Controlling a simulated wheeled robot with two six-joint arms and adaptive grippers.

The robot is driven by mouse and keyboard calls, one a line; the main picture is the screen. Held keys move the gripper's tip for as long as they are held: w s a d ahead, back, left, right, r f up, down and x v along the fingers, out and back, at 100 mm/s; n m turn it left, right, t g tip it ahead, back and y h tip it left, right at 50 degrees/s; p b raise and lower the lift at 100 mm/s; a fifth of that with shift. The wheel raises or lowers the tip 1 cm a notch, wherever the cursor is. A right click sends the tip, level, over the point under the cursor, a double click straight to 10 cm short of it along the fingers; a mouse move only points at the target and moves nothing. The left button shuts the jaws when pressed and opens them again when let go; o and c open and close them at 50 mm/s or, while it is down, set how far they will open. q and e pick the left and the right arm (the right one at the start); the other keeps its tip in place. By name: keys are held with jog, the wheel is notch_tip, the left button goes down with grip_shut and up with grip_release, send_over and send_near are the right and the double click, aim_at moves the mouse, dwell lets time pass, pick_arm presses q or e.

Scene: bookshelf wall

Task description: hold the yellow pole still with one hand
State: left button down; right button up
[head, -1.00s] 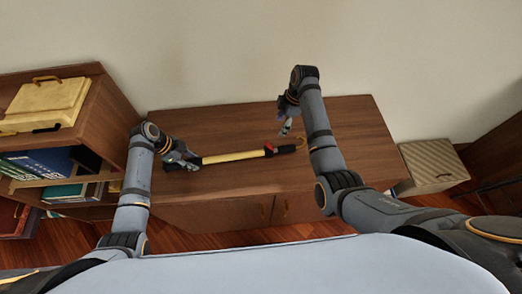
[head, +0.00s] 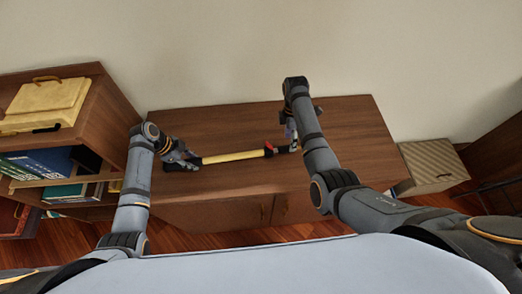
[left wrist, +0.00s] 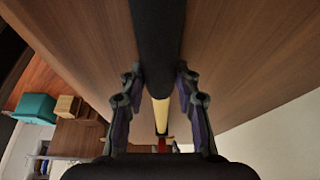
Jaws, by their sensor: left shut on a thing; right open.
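The yellow pole (head: 232,157) lies along the wooden cabinet top in the head view, with a dark left end and a red and black part at its right end. My left gripper (head: 188,161) is shut on the pole near its dark left end. In the left wrist view the pole (left wrist: 161,112) runs between the two fingers of my left gripper (left wrist: 160,88), its black part nearest the camera. My right gripper (head: 292,142) is open at the pole's red and black right end; its fingers are small and partly hidden by my right arm, so I cannot tell whether they touch it.
The cabinet top (head: 350,130) is clear around the pole. A bookshelf with books (head: 40,163) and a yellow case (head: 45,103) stands at the left. A ribbed box (head: 430,165) stands at the right. A wall is behind.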

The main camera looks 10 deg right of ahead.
jog(key=shift+s+f, duration=0.2)
jog(key=shift+f, duration=0.7)
jog(key=shift+s+f, duration=0.15)
jog(key=shift+f, duration=0.75)
jog(key=shift+c, duration=0.4)
grip_shut()
